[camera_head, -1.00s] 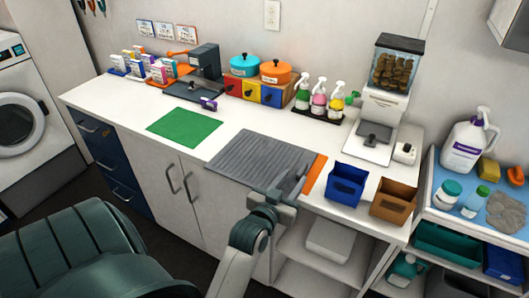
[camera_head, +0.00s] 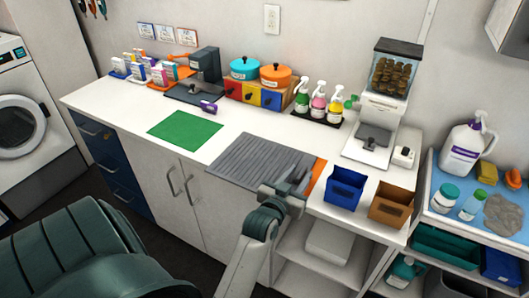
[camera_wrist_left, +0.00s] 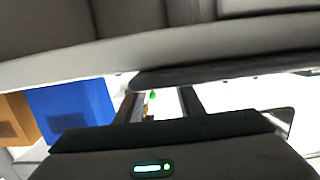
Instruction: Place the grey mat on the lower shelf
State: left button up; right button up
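The grey ribbed mat (camera_head: 258,160) lies flat on the white counter, its front edge near the counter's front edge. My left gripper (camera_head: 291,188) is at the mat's front right corner. In the left wrist view its two fingers (camera_wrist_left: 160,103) stand apart with a bright gap between them. I cannot tell whether they touch the mat. Open shelving is under the counter's right end, with a lower shelf board (camera_head: 312,277) partly hidden by my arm. My right gripper is not in view.
A blue bin (camera_head: 344,188), also in the left wrist view (camera_wrist_left: 70,115), and a brown bin (camera_head: 392,203) stand right of the mat. An orange strip (camera_head: 319,180) shows beside it. A green mat (camera_head: 185,131) lies left. A white box (camera_head: 329,242) sits on the upper inner shelf.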

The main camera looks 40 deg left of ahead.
pick_arm(q)
jog(key=shift+w+a, duration=0.15)
jog(key=shift+w, duration=0.75)
jog(key=shift+w+a+f, duration=0.1)
jog(key=shift+w+f, duration=0.05)
grip_shut()
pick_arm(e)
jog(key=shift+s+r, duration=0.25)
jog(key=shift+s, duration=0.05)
